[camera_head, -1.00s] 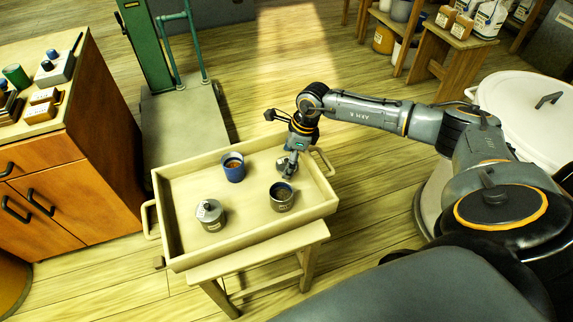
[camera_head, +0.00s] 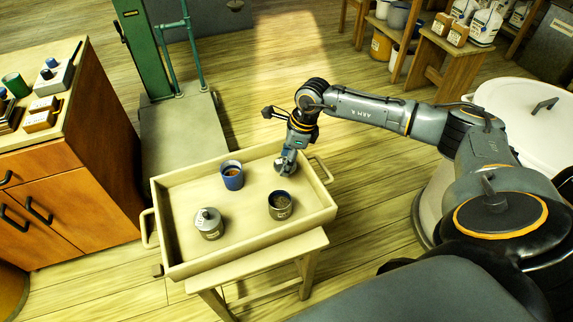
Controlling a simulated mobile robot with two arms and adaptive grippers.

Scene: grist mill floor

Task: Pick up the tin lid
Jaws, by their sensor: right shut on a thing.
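My right gripper (camera_head: 286,165) is over the back right part of the wooden tray, just behind an open grey tin (camera_head: 281,207) with dark contents. It is shut on a small grey piece, which I take to be the tin lid (camera_head: 283,170). The fingers hide part of it, and its exact shape is too small to tell. A grey tin with a knobbed lid on it (camera_head: 209,224) stands at the tray's front left. An open blue tin (camera_head: 232,176) with orange-brown contents stands behind. My left gripper is not in view.
The tray (camera_head: 245,252) has raised walls and end handles and rests on a small wooden stand (camera_head: 262,275). A wooden cabinet (camera_head: 95,150) is at left, a green-columned platform scale (camera_head: 180,130) behind. A large white lidded vessel (camera_head: 510,105) stands at right.

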